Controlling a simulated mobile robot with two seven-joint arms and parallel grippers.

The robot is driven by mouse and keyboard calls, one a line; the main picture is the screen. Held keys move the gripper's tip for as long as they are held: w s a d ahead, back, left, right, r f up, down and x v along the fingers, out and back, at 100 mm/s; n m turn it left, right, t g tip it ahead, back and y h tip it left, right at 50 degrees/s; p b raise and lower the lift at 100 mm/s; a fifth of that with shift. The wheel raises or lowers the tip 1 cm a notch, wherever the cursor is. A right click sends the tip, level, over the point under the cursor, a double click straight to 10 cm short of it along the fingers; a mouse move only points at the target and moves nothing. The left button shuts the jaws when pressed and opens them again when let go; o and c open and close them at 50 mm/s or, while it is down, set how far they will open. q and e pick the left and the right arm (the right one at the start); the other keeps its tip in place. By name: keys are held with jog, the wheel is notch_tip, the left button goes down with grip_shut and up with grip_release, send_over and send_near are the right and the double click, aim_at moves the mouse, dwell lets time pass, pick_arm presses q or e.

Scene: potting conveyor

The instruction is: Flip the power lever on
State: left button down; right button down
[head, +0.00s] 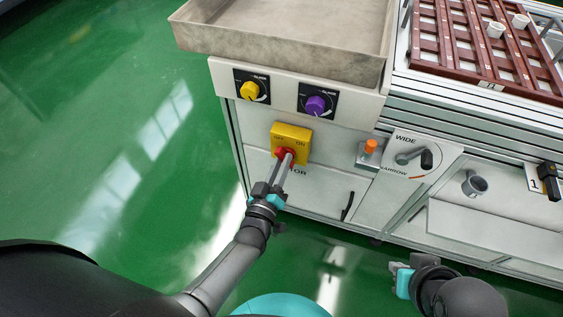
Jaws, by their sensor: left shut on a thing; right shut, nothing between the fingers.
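The power switch is a yellow box (291,139) marked OFF and ON on the white front panel of the machine. A red lever (281,153) sits at its lower left, on the OFF side. My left gripper (284,160) is shut on the red lever, and its fingers hide part of it. The lever's exact angle is hard to tell. My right gripper (397,268) is low at the right, shut and empty, away from the panel.
Yellow (249,91) and purple (316,105) knobs are above the switch. To its right are an orange button (370,146) and a WIDE/NARROW crank (426,159). A grey tray (280,48) overhangs the panel. A brown rack (455,70) stands at upper right. Green floor is free at left.

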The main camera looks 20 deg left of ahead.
pick_arm(q)
jog(key=shift+m, duration=0.3)
jog(key=shift+d+m+p, duration=0.2)
jog(key=shift+m+p, duration=0.25)
jog(key=shift+m, duration=2.85)
jog(key=shift+d+m+p, duration=0.2)
jog(key=shift+m+p, duration=0.25)
jog(key=shift+m, duration=2.85)
pick_arm(e)
jog(key=shift+w+a+f+g, duration=0.1)
jog(key=shift+w+f+g, duration=0.05)
jog(key=shift+f, duration=0.8)
jog(key=shift+w+f+g, duration=0.1)
jog(key=shift+f+g, duration=0.05)
jog(key=shift+f, duration=0.8)
pick_arm(q)
jog(key=c, duration=0.8)
grip_release()
jog(key=shift+o, duration=0.2)
pick_arm(e)
jog(key=shift+s+f, duration=0.15)
jog(key=shift+s, duration=0.1)
